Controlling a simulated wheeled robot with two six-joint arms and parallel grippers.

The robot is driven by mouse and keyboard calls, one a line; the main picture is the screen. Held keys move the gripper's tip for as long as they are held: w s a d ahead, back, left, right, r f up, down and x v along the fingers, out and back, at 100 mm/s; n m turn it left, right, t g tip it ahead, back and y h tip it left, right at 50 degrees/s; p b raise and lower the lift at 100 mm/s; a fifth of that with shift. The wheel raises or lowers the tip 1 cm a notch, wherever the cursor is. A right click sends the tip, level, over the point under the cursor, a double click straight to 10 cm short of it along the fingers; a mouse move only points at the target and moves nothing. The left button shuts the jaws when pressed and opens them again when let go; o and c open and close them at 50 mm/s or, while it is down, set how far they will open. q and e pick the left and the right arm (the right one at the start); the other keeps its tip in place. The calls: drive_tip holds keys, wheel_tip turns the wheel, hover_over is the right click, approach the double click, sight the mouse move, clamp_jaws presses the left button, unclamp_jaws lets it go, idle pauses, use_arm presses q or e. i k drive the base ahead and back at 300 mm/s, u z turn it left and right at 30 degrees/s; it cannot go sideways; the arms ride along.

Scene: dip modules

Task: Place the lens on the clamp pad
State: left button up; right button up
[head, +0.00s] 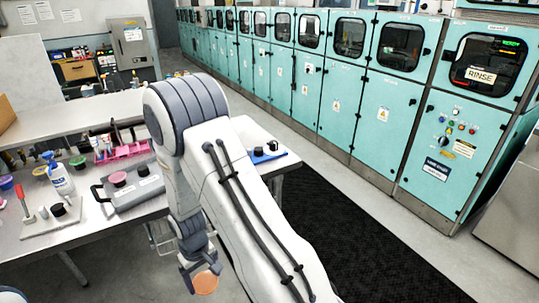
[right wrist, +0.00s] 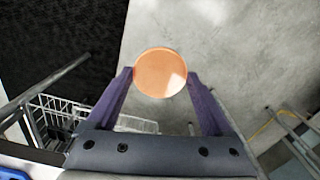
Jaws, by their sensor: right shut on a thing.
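The lens (right wrist: 160,73) is an orange, glossy round disc. My right gripper (right wrist: 160,76) is shut on it, with a purple finger at each side of its rim. In the head view the lens (head: 205,284) hangs low, over the floor in front of the table, below my right gripper (head: 200,270). A pale plate (head: 40,229) with a red-handled clamp (head: 22,196) and small dark and grey round parts lies at the left of the table. I cannot tell which part is the clamp pad. My left gripper is not in view.
The metal table (head: 100,225) also holds a grey case (head: 137,190), a pink rack (head: 122,150), a spray bottle (head: 60,178) and a blue tray (head: 266,156). A wire basket (right wrist: 65,115) shows below in the wrist view. Teal cabinets (head: 340,110) line the right.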

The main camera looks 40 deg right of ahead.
sight(258, 149)
drive_tip(key=z, duration=0.75)
drive_tip(key=i, duration=0.75)
drive_tip(key=z, duration=0.05)
